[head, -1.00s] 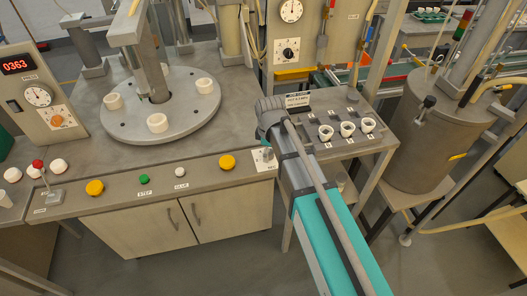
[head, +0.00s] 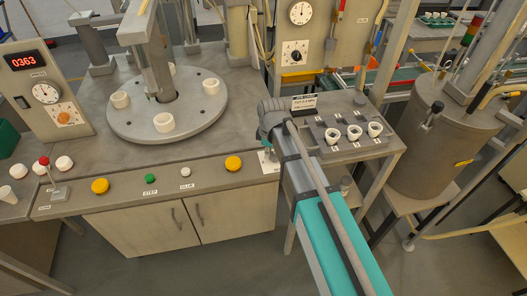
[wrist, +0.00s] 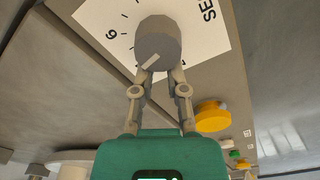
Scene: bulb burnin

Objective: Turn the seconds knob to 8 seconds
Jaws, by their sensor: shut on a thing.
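The seconds knob (wrist: 158,40) is a grey round knob on a white dial plate (wrist: 105,25) in the wrist view. A pale pointer line shows on its lower left side. A numeral that reads as 6 or 9 and the letters "SE" are visible on the plate; the rest of the scale is hidden or cut off. My gripper (wrist: 160,72) is shut on the knob, one finger at each side. In the head view the white plate (head: 267,158) sits at the bench's right front corner, partly behind my arm, and the knob itself is hard to make out.
A yellow button (wrist: 212,117) lies close by; it also shows in the head view (head: 233,163). A green button (head: 150,178) is further left. A round turntable (head: 195,125) stands behind. A small table (head: 372,148) with white cups is at the right.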

